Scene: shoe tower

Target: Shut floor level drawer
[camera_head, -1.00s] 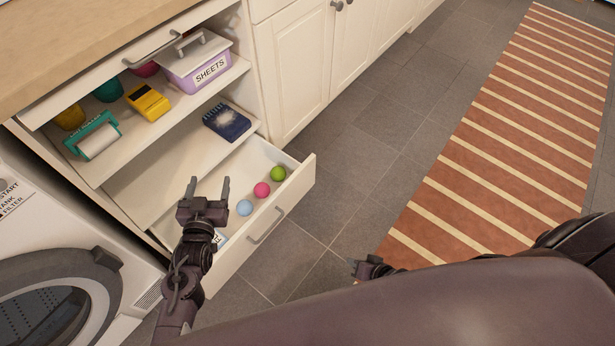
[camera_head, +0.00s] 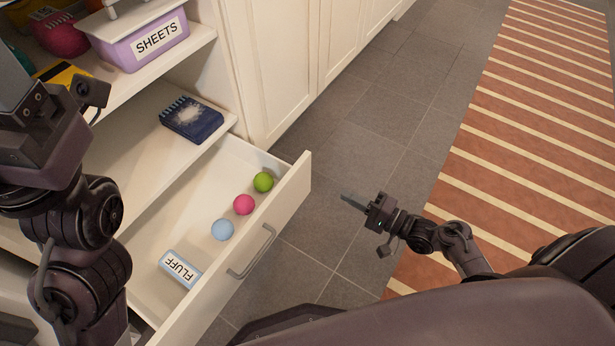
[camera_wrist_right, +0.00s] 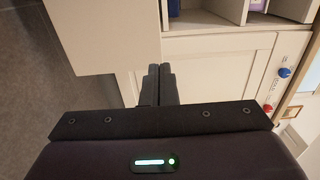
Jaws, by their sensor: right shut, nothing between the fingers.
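The floor-level drawer (camera_head: 287,200) is white and stands pulled out from the cabinet, with a grey bar handle (camera_head: 252,252) on its front. Inside lie a green ball (camera_head: 263,182), a pink ball (camera_head: 244,204), a blue ball (camera_head: 222,230) and a FLUFF box (camera_head: 181,269). My right gripper (camera_head: 346,197) is shut and empty, to the right of the drawer front and apart from it. Its closed fingers (camera_wrist_right: 158,84) also show in the right wrist view, near a pale panel (camera_wrist_right: 100,35). My left gripper (camera_head: 18,85) is at the left edge, partly cut off; its fingertips are unclear.
Above the drawer, a shelf holds a dark blue notebook (camera_head: 192,118). White cupboard doors (camera_head: 285,60) stand behind. The grey tile floor (camera_head: 390,110) is clear, with a striped rug (camera_head: 520,150) at right.

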